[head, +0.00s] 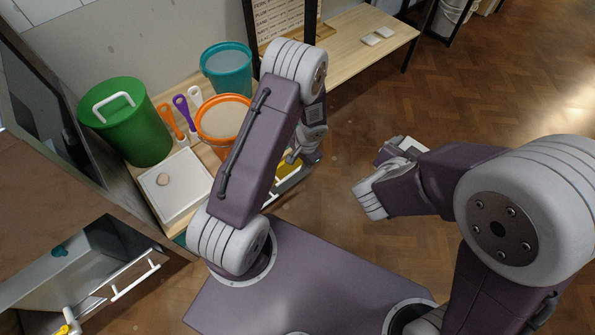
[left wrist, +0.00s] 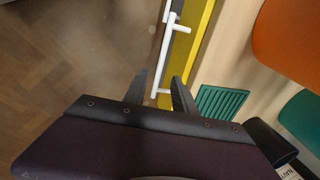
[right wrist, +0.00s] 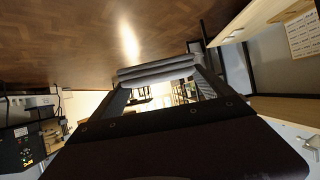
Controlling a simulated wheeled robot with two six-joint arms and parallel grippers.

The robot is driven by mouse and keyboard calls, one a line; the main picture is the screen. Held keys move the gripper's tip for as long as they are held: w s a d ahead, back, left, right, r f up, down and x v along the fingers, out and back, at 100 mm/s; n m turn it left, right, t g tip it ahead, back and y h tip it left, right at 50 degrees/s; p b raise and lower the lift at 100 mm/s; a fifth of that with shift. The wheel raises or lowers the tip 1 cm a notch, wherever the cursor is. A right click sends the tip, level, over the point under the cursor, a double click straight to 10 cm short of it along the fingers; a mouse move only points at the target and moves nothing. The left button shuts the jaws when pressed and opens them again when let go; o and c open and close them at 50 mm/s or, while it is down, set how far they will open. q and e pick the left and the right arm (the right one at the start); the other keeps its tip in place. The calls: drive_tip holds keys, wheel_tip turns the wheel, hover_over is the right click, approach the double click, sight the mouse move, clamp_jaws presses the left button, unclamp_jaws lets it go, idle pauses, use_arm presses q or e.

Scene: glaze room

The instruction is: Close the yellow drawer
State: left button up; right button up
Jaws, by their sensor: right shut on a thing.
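The yellow drawer (head: 284,168) shows at the front of the bench, partly behind my left arm. In the left wrist view its yellow strip (left wrist: 203,38) runs along the bench edge, with a white bar handle (left wrist: 165,55) in front. The drawer seems to stand out a little; how far is hard to tell. My left gripper (left wrist: 158,90) is open, its fingers on either side of the handle's near end; contact cannot be told. My right gripper (head: 402,148) is away from the bench, shut on a pale grey ridged thing (right wrist: 158,72).
The bench holds a green lidded bin (head: 127,125), a teal bucket (head: 227,72), an orange bucket (head: 222,120) and a white tray (head: 185,195). A grey drawer with a white handle (head: 135,277) stands open at lower left. The wooden floor (head: 470,100) at right is clear.

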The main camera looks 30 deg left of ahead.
sight(297, 170)
use_arm(q)
drive_tip(key=f, duration=0.2)
drive_tip(key=f+b, duration=0.1)
drive_tip(key=a+f+b, duration=0.1)
drive_tip(key=f, duration=0.1)
drive_tip(key=shift+w+f, duration=0.25)
drive_tip(key=shift+f, duration=0.05)
use_arm(e)
wheel_tip(297, 170, down, 4)
drive_tip(key=shift+r, duration=0.15)
drive_tip(key=shift+r, duration=0.1)
use_arm(q)
clamp_jaws()
idle(0.6)
